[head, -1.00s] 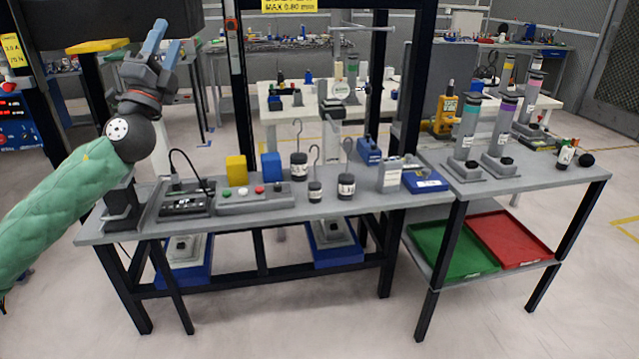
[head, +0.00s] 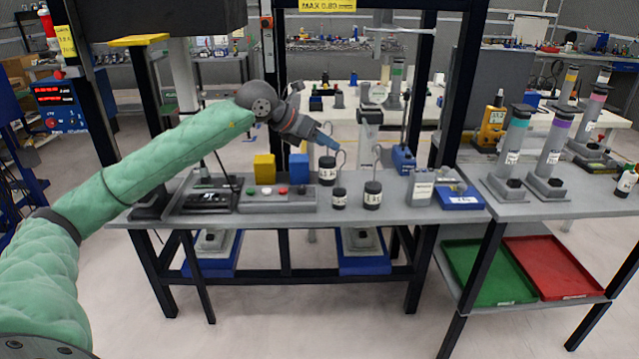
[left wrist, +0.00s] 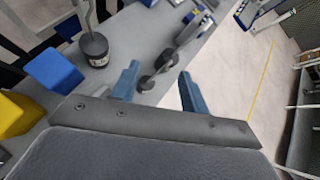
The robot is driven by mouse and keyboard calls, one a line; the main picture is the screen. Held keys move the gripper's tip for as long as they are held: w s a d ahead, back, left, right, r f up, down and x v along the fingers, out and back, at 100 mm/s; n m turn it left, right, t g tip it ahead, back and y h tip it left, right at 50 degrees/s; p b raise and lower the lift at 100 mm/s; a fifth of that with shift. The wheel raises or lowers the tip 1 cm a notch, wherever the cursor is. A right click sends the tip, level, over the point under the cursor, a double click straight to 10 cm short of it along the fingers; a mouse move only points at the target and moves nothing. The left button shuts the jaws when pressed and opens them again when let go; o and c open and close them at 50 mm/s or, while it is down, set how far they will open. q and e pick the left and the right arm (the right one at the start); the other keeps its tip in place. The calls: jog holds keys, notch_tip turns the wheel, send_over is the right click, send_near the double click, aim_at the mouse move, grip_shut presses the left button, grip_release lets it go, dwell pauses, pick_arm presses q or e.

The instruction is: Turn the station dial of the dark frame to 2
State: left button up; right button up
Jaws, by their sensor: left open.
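The dark frame (head: 451,110) rises behind the grey bench, with dark posts and a yellow MAX sign (head: 327,5) on its top beam. I cannot make out a numbered station dial on it in either view. My left gripper (head: 333,142) is above the back middle of the bench, near the hook weights, its blue fingers apart. In the left wrist view the open fingers (left wrist: 159,72) have nothing held between them; weights lie beyond them. My right gripper is not in view.
On the bench stand a black instrument (head: 210,199), a button box (head: 277,199), yellow (head: 264,167) and blue (head: 299,167) blocks, and black hook weights (head: 372,195). A blue unit with red displays (head: 60,106) stands at left. Green (head: 487,272) and red (head: 553,267) trays lie below right.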

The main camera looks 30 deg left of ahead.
aim_at(301, 188)
pick_arm(q)
jog(key=s+a+f+n+g+y, duration=0.2)
jog(key=s+a+f+g+y, duration=0.25)
jog(key=a+f, duration=0.2)
jog(key=shift+y, duration=0.35)
jog(key=shift+w+a+x, duration=0.1)
jog(key=shift+w+x, duration=0.05)
jog(key=shift+x, duration=1.7)
jog(key=shift+w+a+x, duration=0.1)
jog(key=shift+w+x, duration=0.05)
jog(key=shift+x, duration=1.65)
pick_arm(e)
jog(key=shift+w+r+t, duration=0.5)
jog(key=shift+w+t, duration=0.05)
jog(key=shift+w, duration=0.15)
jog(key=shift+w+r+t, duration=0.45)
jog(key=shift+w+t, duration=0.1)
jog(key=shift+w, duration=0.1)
pick_arm(q)
jog(key=shift+r, duration=0.1)
grip_shut()
